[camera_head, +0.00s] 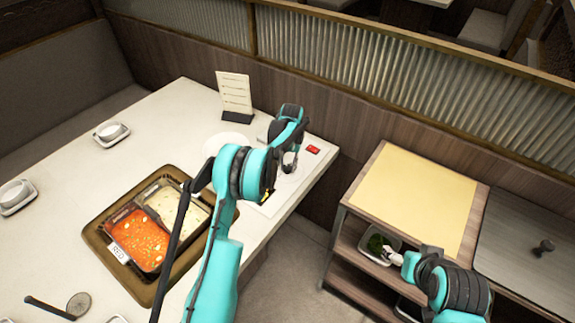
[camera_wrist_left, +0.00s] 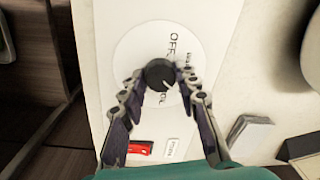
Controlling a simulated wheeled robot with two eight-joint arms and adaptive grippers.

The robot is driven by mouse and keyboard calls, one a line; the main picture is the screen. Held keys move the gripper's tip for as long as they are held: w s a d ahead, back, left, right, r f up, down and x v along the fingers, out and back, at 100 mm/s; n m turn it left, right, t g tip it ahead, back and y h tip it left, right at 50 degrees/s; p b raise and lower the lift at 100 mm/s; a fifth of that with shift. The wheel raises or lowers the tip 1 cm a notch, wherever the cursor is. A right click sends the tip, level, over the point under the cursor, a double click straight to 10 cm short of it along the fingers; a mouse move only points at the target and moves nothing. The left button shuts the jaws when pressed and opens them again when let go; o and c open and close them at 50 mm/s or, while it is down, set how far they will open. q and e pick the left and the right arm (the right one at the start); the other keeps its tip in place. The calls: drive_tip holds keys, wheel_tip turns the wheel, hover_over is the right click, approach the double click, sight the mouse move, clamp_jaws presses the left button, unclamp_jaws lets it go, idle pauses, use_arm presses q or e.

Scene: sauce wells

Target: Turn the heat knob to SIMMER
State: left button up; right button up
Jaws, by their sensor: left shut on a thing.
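The heat knob (camera_wrist_left: 160,74) is a small black knob with a pale mark, on a white round dial (camera_wrist_left: 140,52) in the left wrist view. "OFF" is printed above it in that view; other words are partly hidden and too small to read surely. My left gripper (camera_wrist_left: 161,80) has its fingers on both sides of the knob and is shut on it. In the head view my left gripper (camera_head: 289,166) is over the control panel (camera_head: 279,207) at the table's right edge, largely hiding the knob. My right gripper (camera_head: 394,257) is by the side shelf; its jaws are unclear.
A red switch (camera_head: 313,149) is on the panel. A two-part pot with red (camera_head: 140,240) and pale broth (camera_head: 178,211) sits left of my left arm. A menu card (camera_head: 234,93) stands behind. A tray of greens (camera_head: 377,246) is on the shelf.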

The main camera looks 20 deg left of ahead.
sight(289, 168)
use_arm(q)
drive_tip(key=shift+n, duration=0.9)
drive_tip(key=o, duration=1.2)
drive_tip(key=shift+c, duration=0.2)
drive_tip(key=shift+r, duration=0.1)
wheel_tip(289, 168, up, 12)
drive_tip(key=shift+d, duration=0.35)
